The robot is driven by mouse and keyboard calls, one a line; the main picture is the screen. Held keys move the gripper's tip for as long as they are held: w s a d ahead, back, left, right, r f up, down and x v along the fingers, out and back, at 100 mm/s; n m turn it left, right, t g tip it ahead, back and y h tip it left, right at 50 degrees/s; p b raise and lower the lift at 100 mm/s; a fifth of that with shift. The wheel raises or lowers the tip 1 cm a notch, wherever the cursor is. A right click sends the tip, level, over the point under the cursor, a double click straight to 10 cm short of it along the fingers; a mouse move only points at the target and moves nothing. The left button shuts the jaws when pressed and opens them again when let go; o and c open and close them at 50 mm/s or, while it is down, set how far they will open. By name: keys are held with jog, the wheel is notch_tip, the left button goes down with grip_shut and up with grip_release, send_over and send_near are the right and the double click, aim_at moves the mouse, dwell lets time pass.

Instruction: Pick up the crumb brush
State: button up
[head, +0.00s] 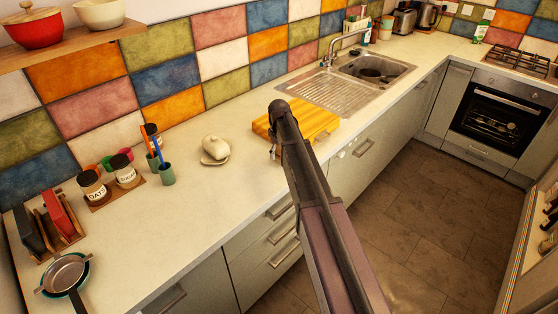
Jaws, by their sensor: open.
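I cannot make out a crumb brush for certain in the head view; it may be hidden behind my arm or too small to tell. A green cup (167,175) on the counter holds a thin blue-handled tool (158,150), whose kind I cannot tell. My arm reaches up from the bottom right over the counter. My gripper (273,151) is at its far end, open, small and partly hidden by the arm, by the left end of the yellow wooden board (322,124). I see nothing held in it.
A white lidded dish (214,150) sits left of the board. Labelled jars (123,170), a rack (55,222) and a pan (65,273) crowd the left. The sink (372,70) lies beyond. Bare counter (215,205) lies in front of the dish.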

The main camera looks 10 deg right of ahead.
jog(key=shift+f+b, duration=0.6)
jog(key=shift+f, duration=0.25)
grip_shut()
